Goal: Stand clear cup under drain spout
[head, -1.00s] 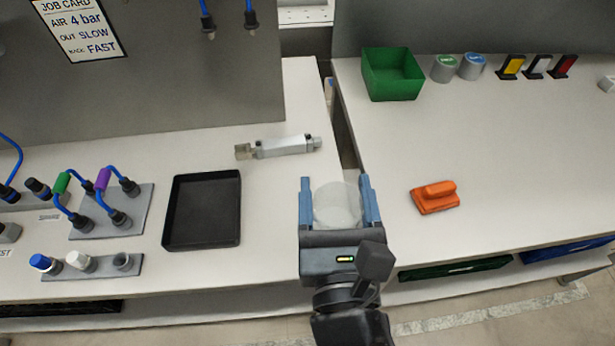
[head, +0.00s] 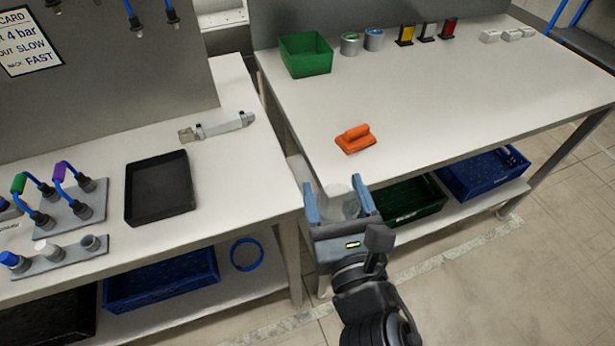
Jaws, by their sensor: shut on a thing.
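My gripper (head: 340,198) is at the lower middle of the head view, by the gap between the two tables. It is shut on the clear cup (head: 341,203), whose round, see-through wall shows between the two blue-grey fingers. The cup is held in the air near the front left corner of the right table. I cannot make out a drain spout for certain in this view.
The left table holds a black tray (head: 159,189), a grey cylinder (head: 218,127) and valve blocks. Blue crates (head: 484,174) and a green crate (head: 410,200) sit below.

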